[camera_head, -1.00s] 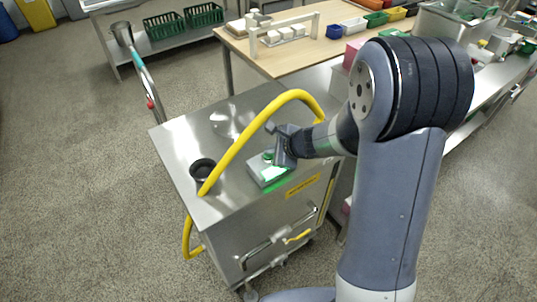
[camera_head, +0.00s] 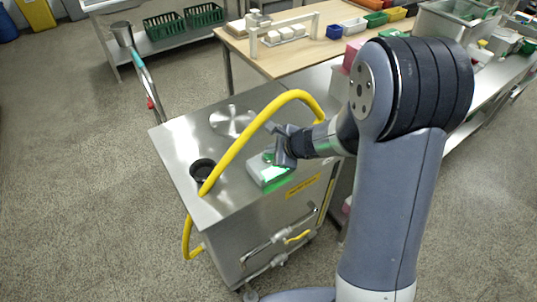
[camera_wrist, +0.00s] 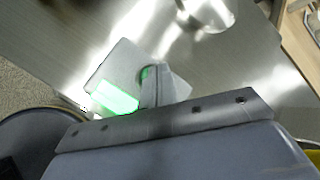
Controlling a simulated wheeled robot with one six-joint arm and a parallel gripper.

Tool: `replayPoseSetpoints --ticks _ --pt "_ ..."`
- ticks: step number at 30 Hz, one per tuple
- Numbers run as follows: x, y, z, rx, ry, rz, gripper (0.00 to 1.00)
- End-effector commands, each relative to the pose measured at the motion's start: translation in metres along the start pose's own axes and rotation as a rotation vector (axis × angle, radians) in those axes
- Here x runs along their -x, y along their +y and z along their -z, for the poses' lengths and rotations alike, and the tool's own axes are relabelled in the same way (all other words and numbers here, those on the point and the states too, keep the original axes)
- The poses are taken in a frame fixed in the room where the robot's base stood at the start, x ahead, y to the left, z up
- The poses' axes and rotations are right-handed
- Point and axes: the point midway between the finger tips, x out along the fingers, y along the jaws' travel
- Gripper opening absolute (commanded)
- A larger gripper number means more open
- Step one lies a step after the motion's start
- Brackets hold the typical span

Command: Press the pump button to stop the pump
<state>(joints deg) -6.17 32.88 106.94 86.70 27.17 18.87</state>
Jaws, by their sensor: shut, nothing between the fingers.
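The pump control box (camera_head: 257,173) is a small grey box on the steel cart top, with a green lit panel (camera_head: 273,174). In the wrist view the box (camera_wrist: 122,62) shows the lit panel (camera_wrist: 115,97) and a round green button (camera_wrist: 145,74), partly hidden by my fingers. My gripper (camera_head: 281,162) is shut and empty, pointing down at the box beside the lit panel. It also shows in the wrist view (camera_wrist: 152,78), its fingers over or against the button. I cannot tell whether they touch it.
A yellow hose (camera_head: 240,138) arches over the steel cart (camera_head: 185,140), close to my gripper. A black-rimmed opening (camera_head: 202,168) and a round metal disc (camera_head: 232,120) are on the cart top. A wooden table (camera_head: 283,60) stands behind.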

Motion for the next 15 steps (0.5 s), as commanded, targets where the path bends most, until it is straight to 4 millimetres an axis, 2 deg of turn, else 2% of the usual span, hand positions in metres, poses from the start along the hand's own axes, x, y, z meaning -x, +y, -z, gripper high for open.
replayPoseSetpoints --ticks 15 --pt "-0.0032 0.0023 0.0023 0.001 0.000 0.000 0.00"
